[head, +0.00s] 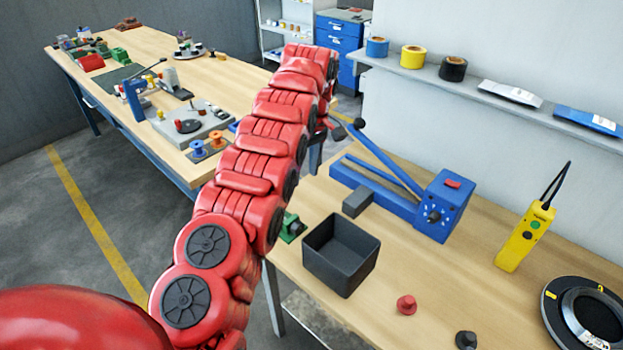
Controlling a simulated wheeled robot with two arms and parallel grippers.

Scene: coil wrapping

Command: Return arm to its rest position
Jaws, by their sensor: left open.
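My red segmented left arm rises from the bottom left and reaches across the gap between the two benches. Its far end bends down at the upper middle. My left gripper (341,127) shows small and dark there, partly hidden behind the arm. It is open, with nothing seen between its fingers. It appears close to the upper end of the lever on the blue bench tool (443,205); I cannot tell whether they touch. My right gripper is not in view.
The near bench holds a black open bin (341,254), a red knob (406,305), a yellow pendant (525,237) and a black ring (585,313). A wall shelf (463,86) carries tape rolls. The left bench (215,78) holds tools. Floor shows left of the arm.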

